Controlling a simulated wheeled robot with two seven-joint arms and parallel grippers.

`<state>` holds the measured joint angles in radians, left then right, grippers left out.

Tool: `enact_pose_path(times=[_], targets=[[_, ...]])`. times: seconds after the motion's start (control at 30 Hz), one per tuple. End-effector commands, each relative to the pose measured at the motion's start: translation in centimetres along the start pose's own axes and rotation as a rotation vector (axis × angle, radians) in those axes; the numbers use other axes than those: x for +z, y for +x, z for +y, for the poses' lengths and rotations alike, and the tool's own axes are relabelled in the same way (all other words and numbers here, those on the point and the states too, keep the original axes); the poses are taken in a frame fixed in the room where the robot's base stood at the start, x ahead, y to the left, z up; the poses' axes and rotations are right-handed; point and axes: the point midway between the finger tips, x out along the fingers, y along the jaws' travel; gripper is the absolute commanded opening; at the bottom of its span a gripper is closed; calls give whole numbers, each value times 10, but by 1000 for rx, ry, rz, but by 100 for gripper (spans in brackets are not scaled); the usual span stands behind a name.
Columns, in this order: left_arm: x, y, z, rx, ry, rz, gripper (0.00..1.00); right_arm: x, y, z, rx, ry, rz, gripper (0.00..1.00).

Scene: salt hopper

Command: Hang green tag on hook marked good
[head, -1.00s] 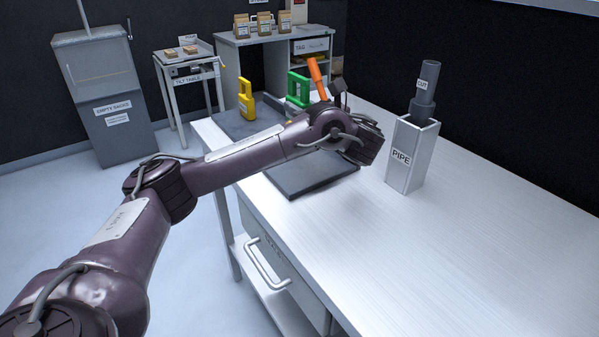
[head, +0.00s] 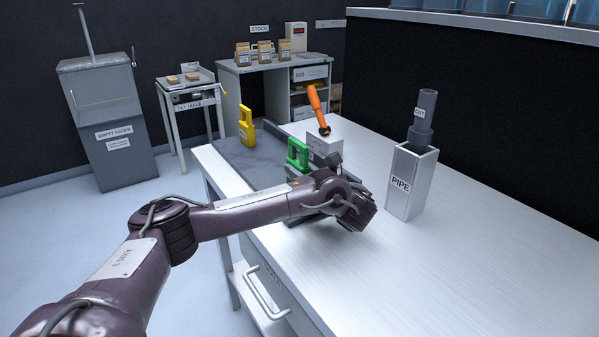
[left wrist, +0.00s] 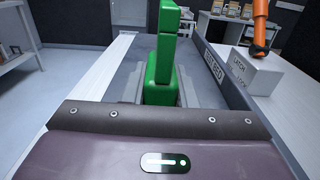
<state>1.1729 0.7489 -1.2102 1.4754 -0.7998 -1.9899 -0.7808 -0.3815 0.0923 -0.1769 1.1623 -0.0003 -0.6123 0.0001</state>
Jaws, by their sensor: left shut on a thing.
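The green tag (head: 298,154), a frame shape with an opening, stands upright beyond my left wrist in the head view. It also shows in the left wrist view (left wrist: 163,60), where its lower end sits between the fingers of my left gripper (left wrist: 161,92). The gripper is shut on it. In the head view my wrist hides most of the fingers. I see no hook marked good in either view. My right gripper is not in view.
A yellow tag (head: 246,126) stands on the grey bed at the bench's far left. A box marked latch lock (left wrist: 257,70) carries an orange handle (head: 317,103). A pipe holder (head: 405,190) stands right of my wrist. The bench front right is clear.

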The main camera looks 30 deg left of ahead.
Motion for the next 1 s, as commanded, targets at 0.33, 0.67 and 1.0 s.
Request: enact_pose_path(times=[0.33, 0.67, 1.0], targets=[[-8, 0, 0, 0, -2, -1, 2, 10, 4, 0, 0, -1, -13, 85], [-10, 0, 0, 0, -2, 0, 47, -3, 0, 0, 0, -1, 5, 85], [-11, 0, 0, 0, -2, 0, 47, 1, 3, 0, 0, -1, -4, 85]])
